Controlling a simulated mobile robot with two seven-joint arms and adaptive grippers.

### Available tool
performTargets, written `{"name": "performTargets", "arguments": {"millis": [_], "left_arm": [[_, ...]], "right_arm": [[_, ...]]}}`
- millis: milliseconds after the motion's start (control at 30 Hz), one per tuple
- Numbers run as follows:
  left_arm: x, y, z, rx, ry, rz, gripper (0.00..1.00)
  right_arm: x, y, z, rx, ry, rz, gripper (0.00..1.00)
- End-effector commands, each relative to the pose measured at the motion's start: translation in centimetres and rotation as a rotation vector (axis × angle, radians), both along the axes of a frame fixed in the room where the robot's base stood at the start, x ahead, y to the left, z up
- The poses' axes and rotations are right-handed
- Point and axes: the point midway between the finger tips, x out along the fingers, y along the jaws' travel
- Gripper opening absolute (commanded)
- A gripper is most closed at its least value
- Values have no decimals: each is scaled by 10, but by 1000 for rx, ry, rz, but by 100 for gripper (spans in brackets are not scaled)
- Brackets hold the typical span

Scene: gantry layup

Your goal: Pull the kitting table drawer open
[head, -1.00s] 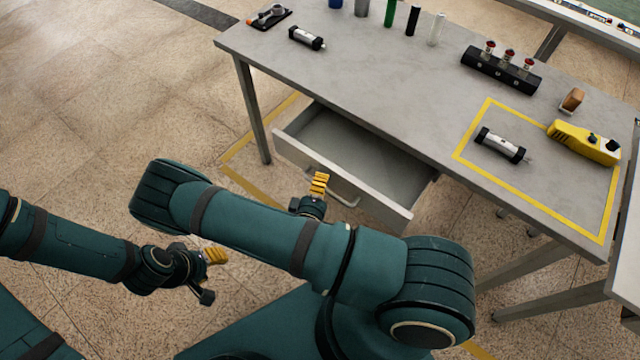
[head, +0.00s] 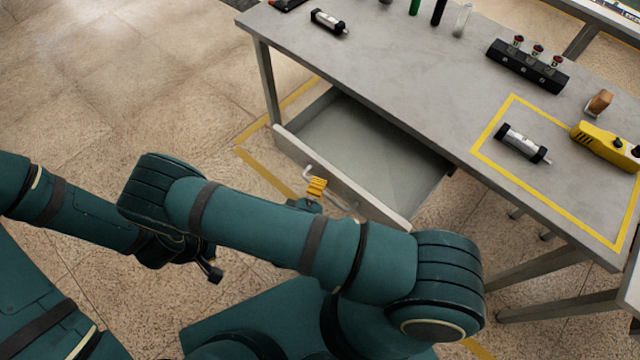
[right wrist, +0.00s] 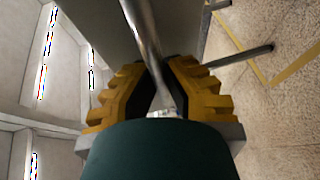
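The kitting table (head: 420,100) has its grey drawer (head: 355,145) standing well open, with the inside visible and no objects seen in it. The drawer's bar handle (head: 309,172) is on its front panel. My right gripper (head: 317,187) is at the handle, partly hidden by my right arm. In the right wrist view the metal handle (right wrist: 143,35) runs between the yellow fingers of the right gripper (right wrist: 155,80), which are closed around it.
The tabletop holds a black-and-white cylinder (head: 328,21), a black block with red-topped parts (head: 527,66), another cylinder (head: 522,143) inside a yellow-taped outline, and a yellow device (head: 604,146). Table legs (head: 268,82) stand beside the drawer. The floor at the left is clear.

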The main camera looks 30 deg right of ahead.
Motion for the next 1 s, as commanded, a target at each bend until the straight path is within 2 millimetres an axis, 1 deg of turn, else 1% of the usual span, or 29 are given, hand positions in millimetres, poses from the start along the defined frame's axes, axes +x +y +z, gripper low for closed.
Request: {"name": "performTargets", "arguments": {"millis": [33, 67, 100, 367, 467, 567, 700, 733, 767, 800, 833, 867, 1000], "left_arm": [[0, 0, 0, 0, 0, 0, 47], [0, 0, 0, 0, 0, 0, 47], [0, 0, 0, 0, 0, 0, 47], [0, 0, 0, 0, 0, 0, 47], [0, 0, 0, 0, 0, 0, 47], [0, 0, 0, 0, 0, 0, 47], [0, 0, 0, 0, 0, 0, 47], [0, 0, 0, 0, 0, 0, 47], [0, 0, 0, 0, 0, 0, 47], [0, 0, 0, 0, 0, 0, 47], [0, 0, 0, 0, 0, 0, 47], [0, 0, 0, 0, 0, 0, 47], [0, 0, 0, 0, 0, 0, 47]], "right_arm": [[1, 1, 0, 2, 0, 2, 24], [1, 1, 0, 2, 0, 2, 35], [1, 0, 0, 2, 0, 2, 41], [0, 0, 0, 1, -1, 1, 41], [1, 0, 4, 1, -2, 1, 41], [1, 0, 14, 1, -3, 0, 41], [1, 1, 38, 4, -5, 1, 41], [1, 1, 44, 2, -5, 1, 46], [1, 1, 50, 2, -6, 1, 54], [1, 0, 57, 1, -7, 1, 58], [1, 0, 62, 0, -7, 1, 53], [1, 0, 68, 0, -7, 0, 41], [1, 0, 86, 1, -5, 1, 41]]}}
